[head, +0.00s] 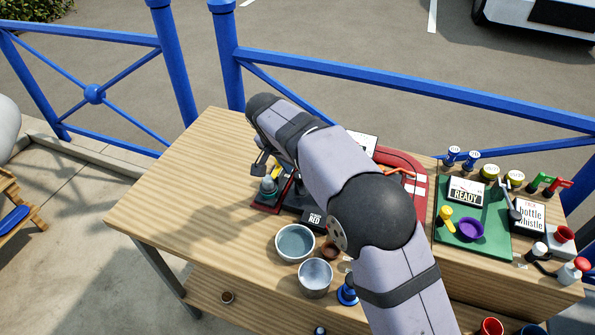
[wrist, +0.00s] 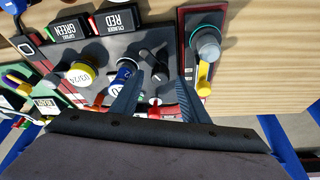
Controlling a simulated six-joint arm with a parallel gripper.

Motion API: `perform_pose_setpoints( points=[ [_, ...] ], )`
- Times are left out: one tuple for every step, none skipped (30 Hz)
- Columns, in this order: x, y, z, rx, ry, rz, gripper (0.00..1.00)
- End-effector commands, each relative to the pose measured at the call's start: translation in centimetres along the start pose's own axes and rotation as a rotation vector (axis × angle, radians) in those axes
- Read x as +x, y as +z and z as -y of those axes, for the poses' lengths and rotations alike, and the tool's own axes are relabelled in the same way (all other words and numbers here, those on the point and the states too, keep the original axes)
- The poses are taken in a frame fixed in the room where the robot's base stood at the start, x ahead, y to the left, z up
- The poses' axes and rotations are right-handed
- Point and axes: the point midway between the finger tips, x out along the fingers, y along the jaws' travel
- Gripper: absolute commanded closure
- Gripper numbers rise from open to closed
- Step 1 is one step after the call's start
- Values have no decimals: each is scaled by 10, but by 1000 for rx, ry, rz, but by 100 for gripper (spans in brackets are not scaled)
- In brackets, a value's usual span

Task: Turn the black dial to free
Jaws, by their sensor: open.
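The black dial (wrist: 155,66) shows in the wrist view as a dark knob with a raised grip, on a dark panel (wrist: 118,52). My gripper (wrist: 159,84) is open, its two dark fingers pointing at the panel with the dial between or just beyond their tips. I cannot tell whether either finger touches it. No "free" marking on the dial is readable. In the head view my own arm covers the dial and most of the gripper.
Left of the dial stand a blue knob with a white top (wrist: 124,70) and a yellow knob (wrist: 80,74).

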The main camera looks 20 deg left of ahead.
Motion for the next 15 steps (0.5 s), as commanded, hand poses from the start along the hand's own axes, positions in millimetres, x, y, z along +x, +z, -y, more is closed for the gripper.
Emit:
perform_pose_setpoints(
  points=[
    [-5,0,1,0,-4,-2,59],
    [-9,0,1,0,-5,-2,59],
    [-14,0,1,1,-5,-2,59],
    [-18,0,1,1,-6,-3,59],
    [-23,0,1,1,-6,-3,59],
    [-28,0,1,1,-5,-3,59],
    [-33,0,1,1,-6,-3,59],
    [-37,0,1,1,-5,-3,59],
    [-42,0,1,1,-6,-3,59],
    [-46,0,1,1,-5,-2,59],
    [-49,0,1,1,-4,-2,59],
    [-54,0,1,1,-5,-2,59],
    [-56,0,1,1,-4,-2,59],
    [-59,0,1,1,-4,-2,59],
    [-61,0,1,1,-4,-2,59]
  ],
)
